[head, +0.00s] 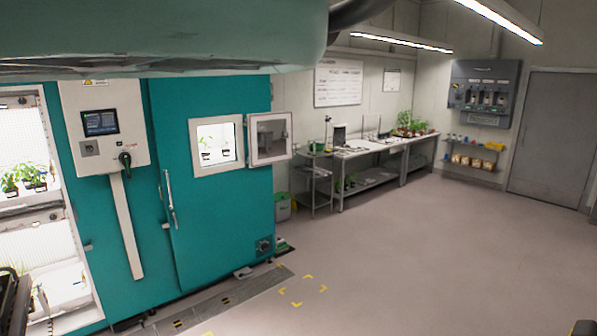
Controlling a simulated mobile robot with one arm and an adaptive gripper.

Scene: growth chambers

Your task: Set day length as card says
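A teal growth chamber (222,245) stands at the left. Its white control panel (75,103) carries a small dark screen (100,122) and a black rotary handle or knob (125,160) low on its right. The screen's text is too small to read. No card with a day length can be made out. A white board with several lines of writing (338,83) and a smaller sheet (392,80) hang on the back wall, both illegible from here. My gripper is not in view.
The chamber's small window (217,145) has its hinged cover (269,138) swung open. Lit shelves with plants (28,174) show at far left. A bench (365,150) lines the back wall; a grey door (545,140) is at right. The middle floor is clear.

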